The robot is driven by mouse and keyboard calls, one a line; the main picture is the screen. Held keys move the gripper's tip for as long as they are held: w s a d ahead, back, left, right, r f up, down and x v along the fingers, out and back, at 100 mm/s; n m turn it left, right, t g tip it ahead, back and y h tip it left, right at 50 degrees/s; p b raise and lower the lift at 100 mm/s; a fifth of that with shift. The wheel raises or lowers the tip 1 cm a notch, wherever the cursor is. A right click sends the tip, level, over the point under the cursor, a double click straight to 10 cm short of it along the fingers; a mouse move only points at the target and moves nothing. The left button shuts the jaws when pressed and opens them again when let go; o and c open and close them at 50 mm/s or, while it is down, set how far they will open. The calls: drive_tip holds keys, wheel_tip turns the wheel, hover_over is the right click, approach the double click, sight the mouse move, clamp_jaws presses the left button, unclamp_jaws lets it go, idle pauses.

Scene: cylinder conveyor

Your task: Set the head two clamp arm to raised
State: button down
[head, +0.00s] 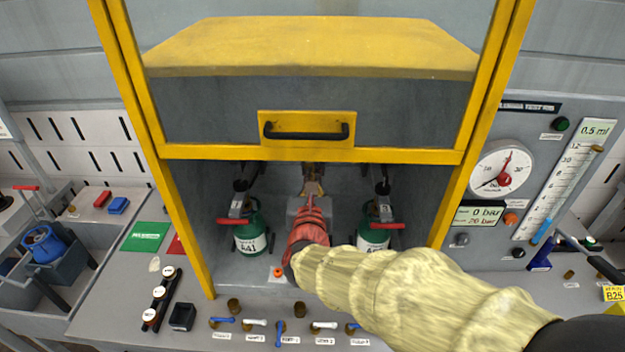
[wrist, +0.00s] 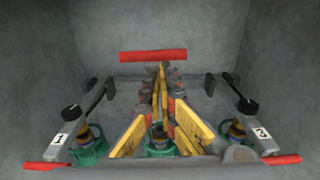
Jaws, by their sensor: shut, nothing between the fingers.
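The head two clamp arm shows in the wrist view by its red handle bar (wrist: 153,56), which lies crosswise, higher in the picture than the handles of the arms beside it. The rest of that arm is hidden behind my fingers, so its exact tilt cannot be told. My gripper (wrist: 161,72) is shut and empty, its tips just below the bar in the picture; contact cannot be told. In the head view my gripper (head: 313,182) reaches in under the yellow-framed guard and covers the middle station. A green cylinder top (wrist: 158,150) shows below my fingers.
Clamp arms one (wrist: 62,140) and three (wrist: 262,134) flank my gripper, with red handles low. Green cylinders stand left (head: 250,240) and right (head: 373,236). The guard's lower yellow bar (head: 220,152) is above my gripper. Several small valves (head: 255,322) line the front. Grey walls enclose the sides.

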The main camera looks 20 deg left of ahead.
drive_tip(key=shift+g, duration=0.7)
drive_tip(key=r+p, duration=0.1)
drive_tip(key=p, duration=0.1)
drive_tip(key=w+r+p, duration=0.1)
drive_tip(key=p, duration=0.1)
drive_tip(key=w+r+p, duration=0.1)
drive_tip(key=p, duration=0.1)
drive_tip(key=shift+w+a+r, duration=0.15)
drive_tip(key=shift+a+r, duration=0.15)
drive_tip(key=shift+r, duration=0.05)
drive_tip(key=shift+f, duration=0.1)
